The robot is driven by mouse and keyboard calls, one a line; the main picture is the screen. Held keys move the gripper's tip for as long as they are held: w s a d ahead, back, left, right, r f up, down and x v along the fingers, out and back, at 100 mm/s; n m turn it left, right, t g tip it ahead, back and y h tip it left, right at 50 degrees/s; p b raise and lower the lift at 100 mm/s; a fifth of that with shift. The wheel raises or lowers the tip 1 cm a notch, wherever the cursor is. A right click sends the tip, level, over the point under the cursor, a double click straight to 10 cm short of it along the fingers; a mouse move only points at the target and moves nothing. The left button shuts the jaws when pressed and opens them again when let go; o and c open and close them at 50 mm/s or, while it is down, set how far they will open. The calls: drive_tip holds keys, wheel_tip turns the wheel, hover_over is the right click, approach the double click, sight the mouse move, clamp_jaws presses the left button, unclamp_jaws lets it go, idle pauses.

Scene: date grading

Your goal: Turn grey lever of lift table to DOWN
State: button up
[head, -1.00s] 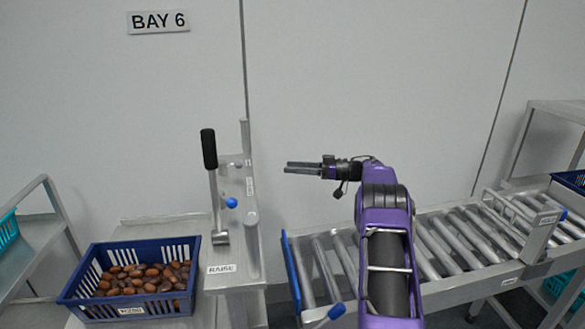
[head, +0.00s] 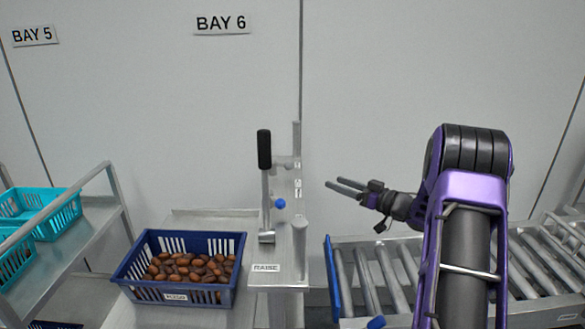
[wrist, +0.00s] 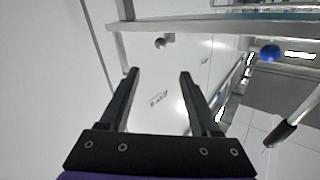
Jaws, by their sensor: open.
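The lift table's metal control stand (head: 287,245) is left of my gripper in the head view. An upright metal lever with a black grip (head: 264,150) rises from its near left side, above a RAISE label (head: 265,268). Its grip appears low right in the wrist view (wrist: 284,133). A grey round knob on a short stem (wrist: 164,41) shows beyond my fingers in the wrist view; I cannot tell for certain that it is the grey lever. My gripper (head: 337,184) is open and empty, pointing left at the stand, apart from it. Its small labels are unreadable.
A blue crate of dates (head: 240,265) sits left of the stand. A roller conveyor (head: 375,280) with a blue end plate (head: 332,278) lies below my arm. A blue knob (head: 279,204) sticks out on the stand. Turquoise crates (head: 62,222) are far left.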

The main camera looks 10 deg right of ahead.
sight(292, 177)
drive_tip(key=x, duration=1.7)
drive_tip(key=shift+a+f, duration=0.1)
drive_tip(key=shift+a, duration=0.05)
clamp_jaws()
